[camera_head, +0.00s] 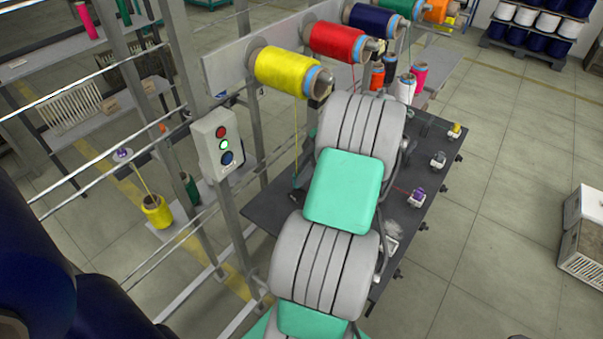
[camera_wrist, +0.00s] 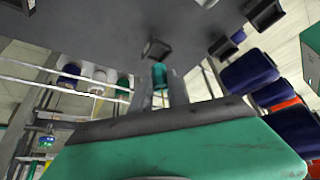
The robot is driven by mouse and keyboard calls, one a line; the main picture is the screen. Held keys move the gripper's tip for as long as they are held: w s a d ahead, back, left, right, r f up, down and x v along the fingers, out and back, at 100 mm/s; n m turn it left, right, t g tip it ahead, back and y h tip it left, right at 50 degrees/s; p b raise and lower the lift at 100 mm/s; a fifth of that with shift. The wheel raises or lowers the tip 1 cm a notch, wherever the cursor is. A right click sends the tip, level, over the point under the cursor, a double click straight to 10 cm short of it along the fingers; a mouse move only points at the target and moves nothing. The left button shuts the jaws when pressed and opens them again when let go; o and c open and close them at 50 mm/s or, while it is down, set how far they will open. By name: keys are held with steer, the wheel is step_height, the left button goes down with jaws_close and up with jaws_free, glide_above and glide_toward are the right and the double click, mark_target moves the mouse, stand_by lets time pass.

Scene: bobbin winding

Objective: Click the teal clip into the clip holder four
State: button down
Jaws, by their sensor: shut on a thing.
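In the wrist view my gripper (camera_wrist: 162,88) has its two fingers closed around a small teal piece, which I take to be the teal clip (camera_wrist: 159,74). A dark square block (camera_wrist: 157,50), which may be a clip holder, shows just beyond the clip's end; whether they touch I cannot tell. Along the table's right side stand a yellow clip (camera_head: 455,130), a grey-white piece (camera_head: 438,160) and a purple-and-white clip (camera_head: 417,195). Holder four cannot be singled out for certain.
The dark table (camera_head: 262,212) lies beneath my arm. Large yellow (camera_head: 285,72), red (camera_head: 335,42) and blue (camera_head: 372,20) spools sit on a rail above it. A control box (camera_head: 215,143) with coloured buttons is at left. More dark blocks (camera_wrist: 223,46) show in the wrist view.

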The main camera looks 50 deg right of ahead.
steer(key=shift+f+b, duration=1.8)
steer(key=shift+f, duration=0.2)
steer(key=c, duration=1.2)
jaws_free()
steer(key=shift+r, duration=0.1)
steer(key=shift+r, duration=0.1)
steer(key=v, duration=0.7)
steer(key=shift+s+d+r+p, duration=0.1)
steer(key=shift+s+r+p, duration=0.05)
steer(key=shift+r+p, duration=0.15)
